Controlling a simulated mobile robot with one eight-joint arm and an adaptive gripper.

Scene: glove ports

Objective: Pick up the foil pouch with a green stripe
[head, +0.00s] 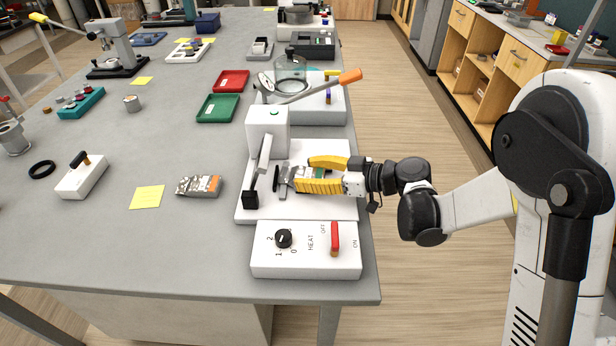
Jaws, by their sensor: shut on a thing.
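My gripper (303,175), with yellow fingers, reaches in from the right over the white base of the sealer-like device. It is shut on a foil pouch with a green stripe (308,171). A small silver and green part of the pouch shows between the fingers; the rest is hidden by them. I cannot tell whether the pouch touches the white base. Another foil pouch, with an orange stripe (213,184), lies on the grey table to the left, apart from my gripper.
The white device (268,134) has a lever arm just left of my gripper. A white control box (305,262) with a dial and red switch stands in front. A yellow note (147,197) and red and green trays (218,108) lie left. The table's front left is clear.

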